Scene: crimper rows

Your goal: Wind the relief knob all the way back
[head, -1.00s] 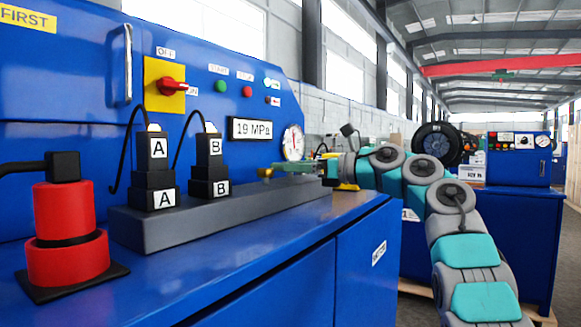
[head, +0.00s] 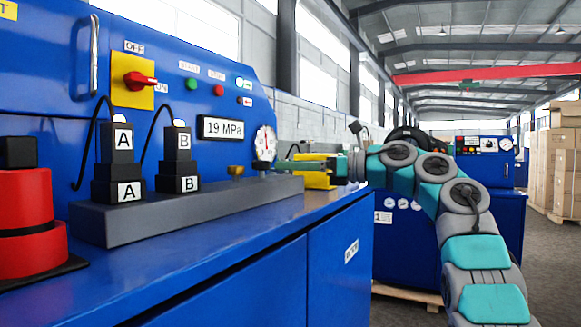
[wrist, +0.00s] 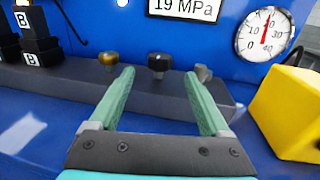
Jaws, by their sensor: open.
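Three knobs stand on the grey manifold block (head: 190,211). No label shows which is the relief knob. The head view shows one brass knob (head: 236,171) clearly. My gripper (wrist: 159,76) is open and empty, its green fingers pointing toward the row. The black knob appears between the fingertips, beyond them; contact is not visible. In the head view, my gripper (head: 277,165) is right of the brass knob.
The pressure display (head: 222,128) reads 19 MPa, and a dial gauge (wrist: 264,34) is beside it. A yellow block (wrist: 290,112) stands close to the right finger. Black stacked blocks A (head: 118,165) and B (head: 177,160) stand left of the knobs.

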